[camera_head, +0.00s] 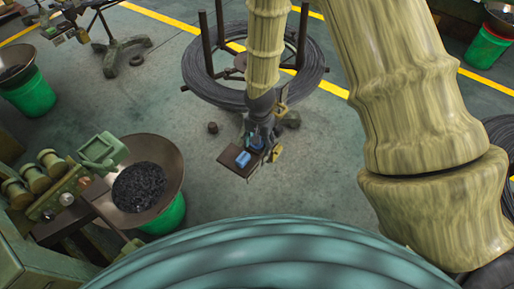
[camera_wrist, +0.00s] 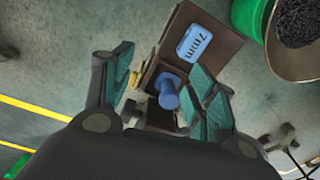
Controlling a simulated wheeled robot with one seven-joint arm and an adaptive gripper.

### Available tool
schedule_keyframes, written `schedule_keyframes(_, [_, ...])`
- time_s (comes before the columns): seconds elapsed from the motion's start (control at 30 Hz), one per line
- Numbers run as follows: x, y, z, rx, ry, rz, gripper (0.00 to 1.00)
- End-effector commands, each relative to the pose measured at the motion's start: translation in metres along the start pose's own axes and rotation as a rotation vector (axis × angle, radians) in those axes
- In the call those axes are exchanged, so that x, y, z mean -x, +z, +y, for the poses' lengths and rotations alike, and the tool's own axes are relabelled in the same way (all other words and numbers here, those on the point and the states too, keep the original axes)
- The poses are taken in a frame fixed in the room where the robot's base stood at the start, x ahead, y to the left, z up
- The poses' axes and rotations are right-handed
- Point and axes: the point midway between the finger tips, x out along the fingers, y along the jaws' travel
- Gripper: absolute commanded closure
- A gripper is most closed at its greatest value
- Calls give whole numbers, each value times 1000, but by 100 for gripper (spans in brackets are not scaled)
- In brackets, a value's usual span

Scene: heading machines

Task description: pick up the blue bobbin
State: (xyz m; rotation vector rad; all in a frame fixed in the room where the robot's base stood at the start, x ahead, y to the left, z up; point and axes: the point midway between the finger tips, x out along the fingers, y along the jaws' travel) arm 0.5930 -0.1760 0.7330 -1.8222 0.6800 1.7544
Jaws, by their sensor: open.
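The blue bobbin (camera_wrist: 168,92), a spool with round flanges, shows in the wrist view between the two teal-padded fingers of my gripper (camera_wrist: 163,78). The fingers are spread, one on each side, and a gap shows on the left; contact on the right is unclear. The bobbin is on or over a small brown-and-dark stand (camera_wrist: 222,48). In the head view my gripper (camera_head: 264,146) is over the same brown stand (camera_head: 232,166). The bobbin there is mostly hidden by the gripper.
A blue block marked "7mm" (camera_wrist: 195,43) lies on the stand close to the bobbin; it also shows in the head view (camera_head: 243,159). A wire coil (camera_head: 204,84) with upright posts stands behind. A bowl of dark pieces (camera_head: 176,160) stands left.

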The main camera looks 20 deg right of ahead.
Motion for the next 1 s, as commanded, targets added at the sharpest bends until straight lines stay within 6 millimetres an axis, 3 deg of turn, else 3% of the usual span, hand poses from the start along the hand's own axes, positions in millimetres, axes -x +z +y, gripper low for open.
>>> schedule_keyframes(0.13, [14, -33, -24, -103, 22, 68, 43])
schedule_keyframes(0.37, [32, -53, -37, -184, 39, 121, 43])
schedule_keyframes(0.8, [-12, -59, -36, -188, 41, 122, 43])
schedule_keyframes(1.0, [-21, -60, -36, -189, 40, 122, 43])
